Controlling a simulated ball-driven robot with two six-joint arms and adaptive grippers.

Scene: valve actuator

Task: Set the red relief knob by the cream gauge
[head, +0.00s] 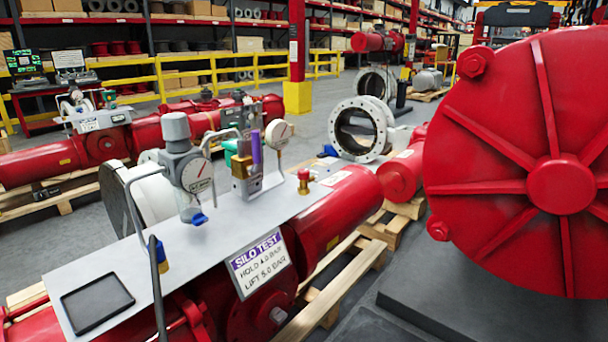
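A small red knob (304,174) on a brass body stands upright on the grey plate (130,262) on top of the red actuator (335,215). A card (260,262) on the actuator reads "SILO TEST, HOLD 4.0 BAR, LIFT 5.0 BAR". Neither gripper is in view.
An empty black tray (97,302) lies at the plate's front left. A dark hose (157,285) runs in front of the plate. A large ribbed red end cap (530,165) fills the right. Wooden pallets (335,290) lie below the actuator. Another red actuator (150,130) is behind.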

